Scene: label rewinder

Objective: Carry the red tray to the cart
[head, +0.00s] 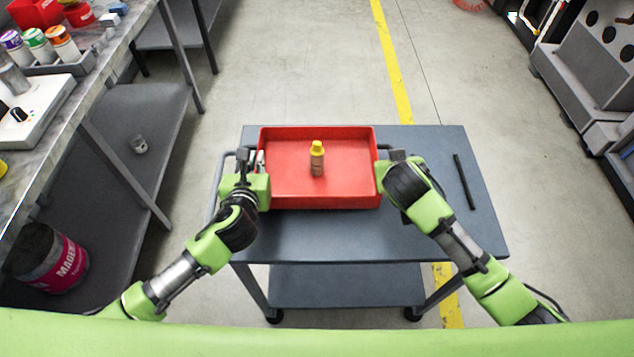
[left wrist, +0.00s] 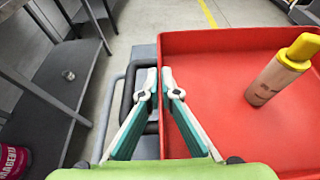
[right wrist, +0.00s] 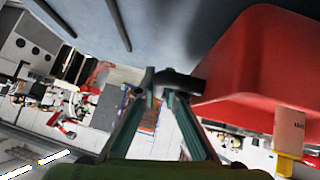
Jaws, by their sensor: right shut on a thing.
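The red tray (head: 345,197) is over the cart's dark grey top (head: 330,235) and looks to rest on it. A small bottle with a yellow cap (head: 317,160) stands upright inside the tray; it also shows in the left wrist view (left wrist: 275,75). My left gripper (left wrist: 159,88) is at the tray's left wall, fingertips a little apart, one on each side of the rim. My right gripper (right wrist: 160,85) is shut on a dark grip at the tray's right side (right wrist: 235,70). The right fingers are partly hidden in the head view.
A black rod (head: 464,181) lies on the cart's right part. The cart's handle (head: 217,175) is on its left side. A workbench (head: 95,55) with several bottles runs along the left, with a magenta-labelled bucket (head: 50,258) below. Floor is clear behind the cart; machines stand right.

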